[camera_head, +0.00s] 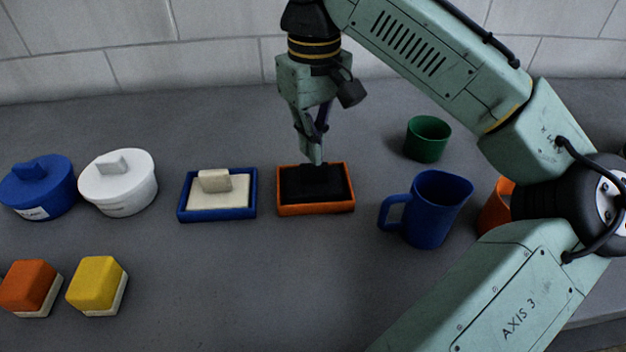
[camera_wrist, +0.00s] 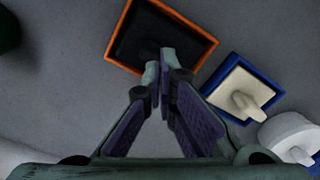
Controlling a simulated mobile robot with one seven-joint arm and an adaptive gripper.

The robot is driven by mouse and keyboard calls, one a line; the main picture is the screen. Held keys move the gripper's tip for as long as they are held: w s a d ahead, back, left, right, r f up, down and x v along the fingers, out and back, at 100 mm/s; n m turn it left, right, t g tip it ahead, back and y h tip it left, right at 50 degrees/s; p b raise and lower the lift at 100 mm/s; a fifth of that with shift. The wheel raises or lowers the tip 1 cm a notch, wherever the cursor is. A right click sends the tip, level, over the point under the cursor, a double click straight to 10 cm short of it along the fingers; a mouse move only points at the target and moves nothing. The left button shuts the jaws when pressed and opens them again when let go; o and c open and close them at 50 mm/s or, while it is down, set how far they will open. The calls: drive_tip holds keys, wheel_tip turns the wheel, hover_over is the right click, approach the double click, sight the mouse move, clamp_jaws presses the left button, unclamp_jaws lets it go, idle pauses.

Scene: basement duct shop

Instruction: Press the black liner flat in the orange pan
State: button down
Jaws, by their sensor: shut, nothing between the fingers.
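The orange pan (camera_head: 316,210) sits on the grey bench in the middle of the head view. The black liner (camera_head: 338,188) lies inside its rim, with a raised black block or handle at its back middle. My gripper (camera_head: 314,158) points down over the back part of the liner, shut and empty. I cannot tell whether its tips touch the liner. In the wrist view, the fingertips (camera_wrist: 158,75) overlap the near edge of the orange pan (camera_wrist: 124,20), and the black liner (camera_wrist: 140,35) shows beyond them.
A blue pan (camera_head: 216,214) with a cream liner (camera_head: 226,197) stands just left. A blue mug (camera_head: 438,205) and green cup (camera_head: 427,140) stand right. White and blue lidded pots (camera_head: 118,185) and orange and yellow blocks (camera_head: 97,280) are at left. The front middle is clear.

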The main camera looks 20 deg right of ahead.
sight(313, 165)
drive_tip(key=shift+f+b, duration=0.4)
drive_tip(key=shift+f, duration=0.55)
drive_tip(key=shift+s+f+p, duration=0.1)
drive_tip(key=shift+f+p, duration=0.05)
drive_tip(key=shift+p, duration=0.25)
idle(1.9)
wheel_tip(313, 165, up, 6)
drive_tip(key=p, duration=0.6)
drive_tip(key=shift+f, duration=0.1)
wheel_tip(313, 165, up, 2)
drive_tip(key=shift+r+p, duration=0.2)
drive_tip(key=shift+p, duration=0.65)
